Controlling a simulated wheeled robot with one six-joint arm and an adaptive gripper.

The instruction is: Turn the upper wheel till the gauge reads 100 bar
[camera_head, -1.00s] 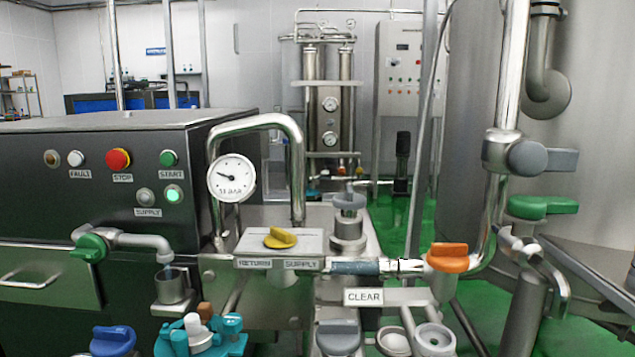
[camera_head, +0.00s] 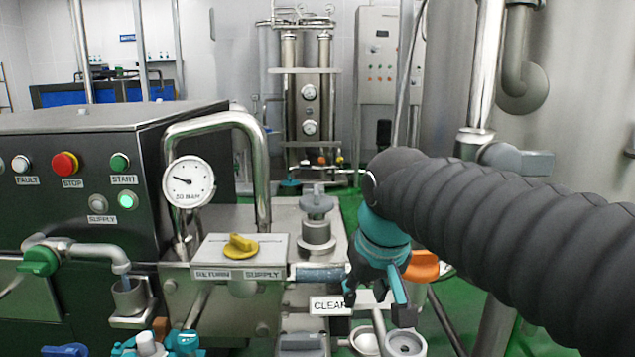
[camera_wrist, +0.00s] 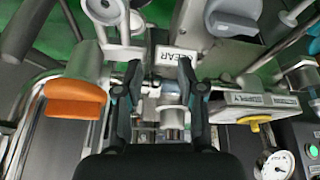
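The round white gauge (camera_head: 188,182) stands on a bent pipe at the left; its needle points left and slightly up, and the small printed reading looks like about 50 bar. A grey wheel (camera_head: 316,202) sits on a metal pedestal behind the CLEAR sign. A second grey wheel (camera_head: 302,343) is lower, at the bottom edge; it also shows in the wrist view (camera_wrist: 235,18). My gripper (camera_head: 376,306) points down by the CLEAR sign, right of and nearer than the upper wheel. In the wrist view its fingers (camera_wrist: 158,63) are apart with nothing gripped.
An orange handle (camera_head: 422,265) is close beside my gripper. A yellow knob (camera_head: 241,246) sits on the RETURN/SUPPLY box left of the pedestal. The CLEAR sign (camera_head: 330,305) and a horizontal pipe lie near my fingers. Panel buttons and a green tap (camera_head: 40,261) are further left.

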